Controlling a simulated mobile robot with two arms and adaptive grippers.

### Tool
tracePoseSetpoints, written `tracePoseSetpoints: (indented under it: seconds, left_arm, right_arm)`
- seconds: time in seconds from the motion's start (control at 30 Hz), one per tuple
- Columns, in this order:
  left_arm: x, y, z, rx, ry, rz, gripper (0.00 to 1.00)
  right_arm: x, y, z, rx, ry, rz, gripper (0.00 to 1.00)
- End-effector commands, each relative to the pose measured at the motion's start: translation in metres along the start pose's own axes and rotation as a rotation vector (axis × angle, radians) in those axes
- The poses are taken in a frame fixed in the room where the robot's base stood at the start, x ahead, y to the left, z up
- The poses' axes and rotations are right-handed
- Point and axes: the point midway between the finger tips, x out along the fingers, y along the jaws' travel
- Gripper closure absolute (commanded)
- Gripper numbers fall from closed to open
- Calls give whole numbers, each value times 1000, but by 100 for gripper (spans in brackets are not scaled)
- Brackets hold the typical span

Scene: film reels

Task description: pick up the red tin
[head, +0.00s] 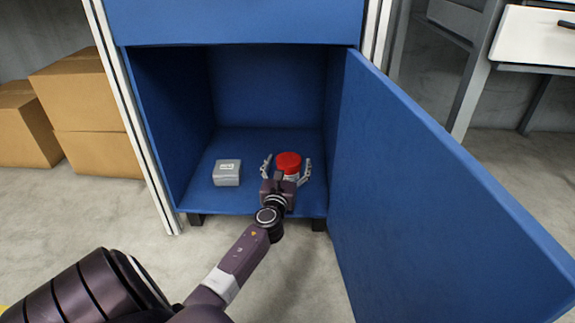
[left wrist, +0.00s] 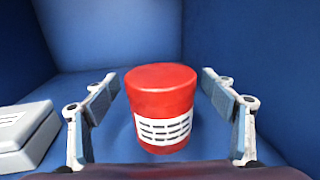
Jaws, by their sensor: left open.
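The red tin (head: 288,161) stands upright on the floor of the blue cabinet, toward its right side. In the left wrist view the tin (left wrist: 162,90) is a red cylinder with a white label on its lower front. My left gripper (head: 287,168) reaches into the cabinet and is open, one finger on each side of the tin. In the left wrist view a gap shows between the tin and both fingers of the left gripper (left wrist: 160,95). The gripper body hides the tin's lower part in the head view. My right gripper does not show.
A grey box (head: 227,173) lies left of the tin on the cabinet floor. The blue cabinet (head: 235,28) has its door (head: 430,200) swung open to the right. Cardboard boxes (head: 88,105) stand at the left. A white desk (head: 535,38) stands at the right.

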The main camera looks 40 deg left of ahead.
Motion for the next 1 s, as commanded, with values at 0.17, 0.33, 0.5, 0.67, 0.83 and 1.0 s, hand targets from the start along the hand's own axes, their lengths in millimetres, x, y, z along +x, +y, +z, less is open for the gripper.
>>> tracePoseSetpoints:
  seconds: [0.17,0.33,0.5,0.67,0.83,1.0]
  left_arm:
    - [0,0,0,0,0,0,25]
    - [0,0,0,0,0,0,44]
    - [0,0,0,1,0,0,63]
    - [0,0,1,1,-2,0,76]
    - [0,0,2,1,-2,0,77]
    - [0,0,6,1,-2,0,77]
  right_arm:
    - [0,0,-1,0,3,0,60]
    - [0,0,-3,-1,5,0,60]
    - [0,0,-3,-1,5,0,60]
    - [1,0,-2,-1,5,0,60]
    - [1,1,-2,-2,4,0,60]
    - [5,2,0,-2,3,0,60]
